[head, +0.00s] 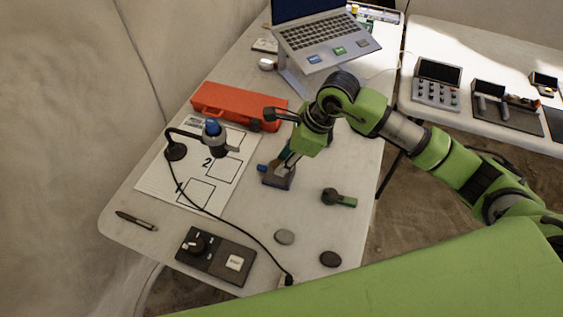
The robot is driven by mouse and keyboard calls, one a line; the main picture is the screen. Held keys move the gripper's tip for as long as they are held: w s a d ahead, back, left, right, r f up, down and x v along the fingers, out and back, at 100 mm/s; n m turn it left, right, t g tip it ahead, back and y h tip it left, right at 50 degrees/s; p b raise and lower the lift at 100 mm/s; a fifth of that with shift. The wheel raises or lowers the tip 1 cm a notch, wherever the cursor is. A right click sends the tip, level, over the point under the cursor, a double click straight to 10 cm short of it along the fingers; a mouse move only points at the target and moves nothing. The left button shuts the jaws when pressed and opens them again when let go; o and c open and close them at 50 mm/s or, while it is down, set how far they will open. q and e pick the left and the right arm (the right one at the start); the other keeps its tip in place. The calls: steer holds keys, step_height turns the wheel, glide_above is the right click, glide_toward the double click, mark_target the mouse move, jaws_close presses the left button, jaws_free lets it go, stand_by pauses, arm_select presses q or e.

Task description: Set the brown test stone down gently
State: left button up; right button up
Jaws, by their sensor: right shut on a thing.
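My right gripper (284,165) reaches down over the middle of the table and is shut on a small brown thing (274,168), which looks like the brown test stone. The fingers hide much of it. It is just above or against a small grey block-like device (279,181) with a blue knob; I cannot tell whether they touch. My left gripper is not in view.
A green-handled tool (339,198) lies right of the gripper. A numbered white sheet (160,182), lamp (213,141), orange case (235,103), switch panel (216,257) and laptop (315,38) surround it.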

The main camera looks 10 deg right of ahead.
steer(key=shift+w+a+f, duration=0.1)
steer(key=shift+w+f, duration=0.8)
steer(key=shift+f, duration=0.2)
step_height(320, 180, down, 3)
steer(key=shift+w+f+p, duration=0.15)
steer(key=shift+f+p, duration=0.05)
steer(key=shift+p, duration=0.55)
steer(key=shift+f, duration=0.1)
steer(key=o, duration=1.1)
steer(key=b+v, duration=0.1)
steer(key=v, duration=1.1)
steer(key=shift+b, duration=0.35)
